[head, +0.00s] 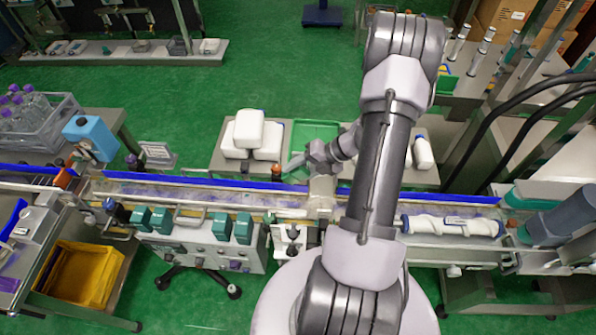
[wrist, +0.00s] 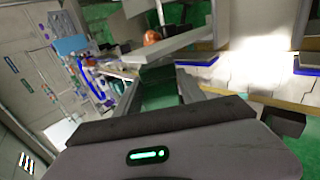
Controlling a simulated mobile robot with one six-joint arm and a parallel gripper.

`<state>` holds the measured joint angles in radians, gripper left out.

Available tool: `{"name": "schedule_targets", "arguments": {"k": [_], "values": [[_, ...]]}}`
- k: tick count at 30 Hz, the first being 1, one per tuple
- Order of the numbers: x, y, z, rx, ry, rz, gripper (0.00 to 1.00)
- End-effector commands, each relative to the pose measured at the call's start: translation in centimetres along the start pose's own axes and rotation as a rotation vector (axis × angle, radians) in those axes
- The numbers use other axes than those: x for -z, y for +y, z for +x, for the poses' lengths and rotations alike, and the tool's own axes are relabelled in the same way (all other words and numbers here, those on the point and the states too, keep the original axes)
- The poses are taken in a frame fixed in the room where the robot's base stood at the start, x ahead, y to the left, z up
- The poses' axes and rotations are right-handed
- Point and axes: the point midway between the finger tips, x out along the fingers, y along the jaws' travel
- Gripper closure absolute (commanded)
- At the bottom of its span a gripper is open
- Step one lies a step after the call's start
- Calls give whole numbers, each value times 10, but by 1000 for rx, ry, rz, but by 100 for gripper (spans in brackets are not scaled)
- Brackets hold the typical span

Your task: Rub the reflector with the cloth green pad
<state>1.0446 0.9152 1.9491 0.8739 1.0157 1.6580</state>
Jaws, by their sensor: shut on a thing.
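My gripper (head: 296,164) reaches left over the far side of the conveyor in the head view. In the wrist view, its fingers close around a dark green piece (wrist: 158,88), which looks like the cloth green pad. A small orange-topped part (head: 276,172) stands by the blue rail just left of my fingertips, and it also shows beyond the fingers in the wrist view (wrist: 152,38). I cannot tell if this part is the reflector; no reflector face shows clearly. I see no clear contact between the pad and it.
The conveyor's blue rail (head: 225,183) runs across the view. Behind it, white containers (head: 249,128) and a green tray (head: 318,131) stand on a table. A white-wrapped roll (head: 452,226) lies at the right. A blue device (head: 91,137) stands left.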

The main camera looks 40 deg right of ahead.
Motion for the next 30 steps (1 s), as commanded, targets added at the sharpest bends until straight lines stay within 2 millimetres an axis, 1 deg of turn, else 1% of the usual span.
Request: {"name": "schedule_targets", "arguments": {"k": [30], "values": [[-19, 0, 0, 0, 1, 1, 86]]}}
